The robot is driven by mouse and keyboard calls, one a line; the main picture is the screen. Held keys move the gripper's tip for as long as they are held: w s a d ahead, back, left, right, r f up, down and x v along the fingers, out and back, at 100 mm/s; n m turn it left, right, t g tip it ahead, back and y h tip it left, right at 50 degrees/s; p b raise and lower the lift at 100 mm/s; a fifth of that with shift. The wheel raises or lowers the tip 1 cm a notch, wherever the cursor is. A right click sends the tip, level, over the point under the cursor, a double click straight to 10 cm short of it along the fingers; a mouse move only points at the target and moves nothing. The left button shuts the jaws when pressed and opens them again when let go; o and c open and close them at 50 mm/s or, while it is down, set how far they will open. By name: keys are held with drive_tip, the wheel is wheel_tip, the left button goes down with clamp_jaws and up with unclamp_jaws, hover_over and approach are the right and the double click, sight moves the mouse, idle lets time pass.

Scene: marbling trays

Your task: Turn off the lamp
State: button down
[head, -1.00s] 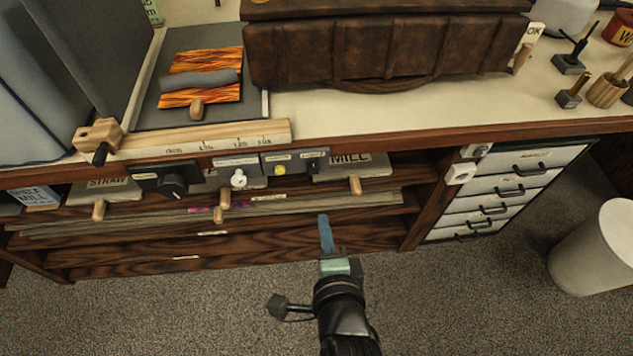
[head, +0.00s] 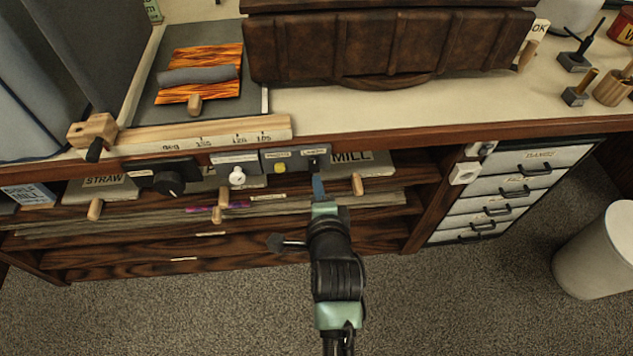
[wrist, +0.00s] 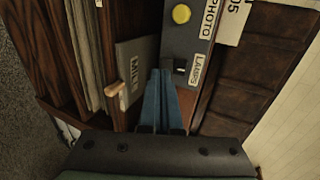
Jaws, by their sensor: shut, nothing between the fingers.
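A grey switch box (head: 296,155) is fixed under the bench's front edge. It carries a yellow button and, at its right end, a small dark switch (head: 313,163). In the wrist view this switch (wrist: 180,66) sits beside a label reading "LAMPS" (wrist: 197,70). My gripper (head: 317,178) is shut and empty, its blue fingers just below the switch. In the wrist view the blue fingertips (wrist: 160,72) are close beside the switch; I cannot tell whether they touch it. The lamp itself is not identifiable in view.
The yellow button (wrist: 181,14) is labelled "PHOTO". A white knob (head: 237,176) and a dark knob (head: 170,183) are to the left. A "MILL" board (head: 352,163) with a wooden peg (head: 357,184) is close on the right. Brown leather-like case (head: 388,45) stands above.

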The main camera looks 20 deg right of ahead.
sight(314, 165)
drive_tip(key=shift+x, duration=1.2)
drive_tip(key=shift+w+f+t+b, duration=0.1)
drive_tip(key=shift+w+t+b, duration=0.15)
drive_tip(key=shift+b, duration=0.55)
drive_tip(key=shift+r+p, duration=0.85)
drive_tip(key=shift+p, duration=0.1)
drive_tip(key=shift+s, duration=0.1)
